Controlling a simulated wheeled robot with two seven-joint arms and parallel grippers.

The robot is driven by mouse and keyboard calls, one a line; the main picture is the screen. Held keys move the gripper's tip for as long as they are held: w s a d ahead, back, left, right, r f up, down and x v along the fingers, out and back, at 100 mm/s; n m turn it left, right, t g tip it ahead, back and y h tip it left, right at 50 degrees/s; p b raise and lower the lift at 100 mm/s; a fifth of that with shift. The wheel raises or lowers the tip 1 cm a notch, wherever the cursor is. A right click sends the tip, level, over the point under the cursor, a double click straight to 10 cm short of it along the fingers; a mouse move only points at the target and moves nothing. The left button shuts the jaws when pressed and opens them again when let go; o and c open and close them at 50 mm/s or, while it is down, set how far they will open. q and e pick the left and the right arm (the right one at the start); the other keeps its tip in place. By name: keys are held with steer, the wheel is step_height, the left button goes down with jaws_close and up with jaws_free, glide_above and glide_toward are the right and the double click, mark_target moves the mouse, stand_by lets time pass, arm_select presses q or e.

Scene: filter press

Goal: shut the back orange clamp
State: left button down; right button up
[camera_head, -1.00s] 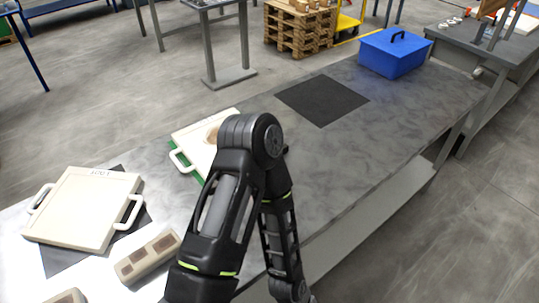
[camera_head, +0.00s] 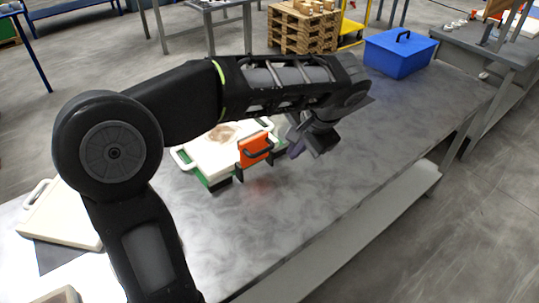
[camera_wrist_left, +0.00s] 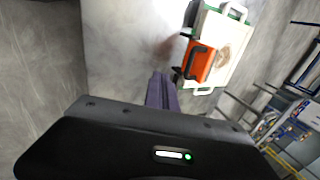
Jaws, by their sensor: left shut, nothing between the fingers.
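The press shows as a white plate on a green base (camera_head: 218,178), with white handles and a brown patch on top. One orange clamp (camera_head: 254,148) with a black handle stands on the press edge facing the table's front; the wrist view also shows this clamp (camera_wrist_left: 198,62). I see no second orange clamp, and my arm hides the area behind the press. My left gripper (camera_head: 294,149) is shut and empty, just right of the clamp and apart from it. Its closed purple-grey fingers also show in the wrist view (camera_wrist_left: 161,88). My right gripper is out of view.
A cream lidded plate (camera_head: 62,215) lies at the left on a dark mat. A blue box (camera_head: 398,55) stands at the table's far end. The grey tabletop (camera_head: 340,195) right of and in front of the press is clear.

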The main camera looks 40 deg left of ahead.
mark_target(258, 153)
arm_select(q)
steer(key=shift+s+a+r, duration=0.3)
steer(key=shift+a+r, duration=0.1)
steer(key=shift+r, duration=0.1)
steer(key=w+a+f+p, duration=0.1)
steer(key=w+a+f, duration=0.1)
steer(key=a+f, duration=0.6)
steer(key=shift+w+f+p, duration=0.25)
steer(key=shift+w+p, duration=0.05)
steer(key=shift+p, duration=0.1)
steer(key=shift+r, duration=0.1)
steer(key=shift+a+r+p, duration=0.15)
steer(key=shift+p, duration=0.55)
